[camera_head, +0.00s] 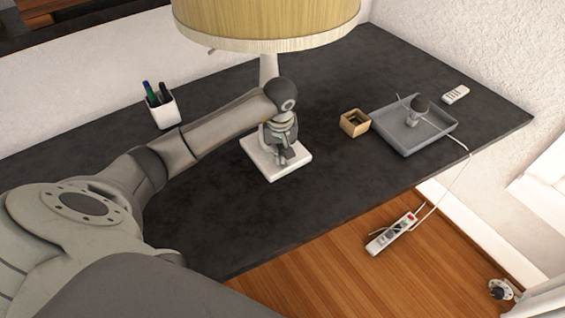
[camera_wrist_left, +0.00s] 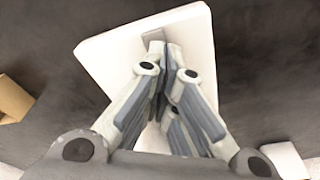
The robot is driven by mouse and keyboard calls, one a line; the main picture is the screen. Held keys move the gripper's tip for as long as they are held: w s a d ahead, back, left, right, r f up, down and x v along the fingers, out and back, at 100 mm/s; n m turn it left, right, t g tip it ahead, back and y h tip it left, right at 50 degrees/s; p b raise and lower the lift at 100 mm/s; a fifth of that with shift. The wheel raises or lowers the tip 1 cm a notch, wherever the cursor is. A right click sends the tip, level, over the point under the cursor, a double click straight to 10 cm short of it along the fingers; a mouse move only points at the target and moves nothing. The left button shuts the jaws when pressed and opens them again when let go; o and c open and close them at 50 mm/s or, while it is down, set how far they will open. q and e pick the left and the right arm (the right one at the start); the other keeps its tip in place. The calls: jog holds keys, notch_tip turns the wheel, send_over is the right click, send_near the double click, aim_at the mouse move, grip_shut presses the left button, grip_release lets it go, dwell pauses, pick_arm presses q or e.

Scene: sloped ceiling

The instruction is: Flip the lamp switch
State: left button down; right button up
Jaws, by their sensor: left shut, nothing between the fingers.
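The lamp has a yellow shade (camera_head: 265,18) at the top of the head view, a pale post (camera_head: 268,66) and a square white base (camera_head: 299,167) on the dark table. My left gripper (camera_head: 283,157) points down over the lamp base, its fingers closed and empty. In the left wrist view the fingers (camera_wrist_left: 165,50) are together over the white base (camera_wrist_left: 195,30). A small grey patch, which looks like the switch (camera_wrist_left: 150,38), shows just at the fingertips. I cannot tell whether they touch it. My right gripper is not in view.
On the dark table (camera_head: 225,225) are a white pen holder (camera_head: 161,111), a small wooden box (camera_head: 354,123), a grey tray (camera_head: 397,137) holding a dark-headed object (camera_head: 420,103), and a white remote (camera_head: 455,94). A power strip (camera_head: 391,233) with a cord lies below the table's edge.

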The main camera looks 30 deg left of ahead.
pick_arm(q)
jog(key=shift+s+f+b, duration=0.1)
jog(key=shift+f+b, duration=0.45)
jog(key=shift+f, duration=0.05)
jog(key=shift+r, duration=0.1)
jog(key=shift+r+p, duration=0.7)
jog(key=shift+r, duration=0.2)
jog(key=shift+r+p, duration=1.3)
jog(key=shift+r, duration=1.25)
jog(key=shift+f, duration=0.1)
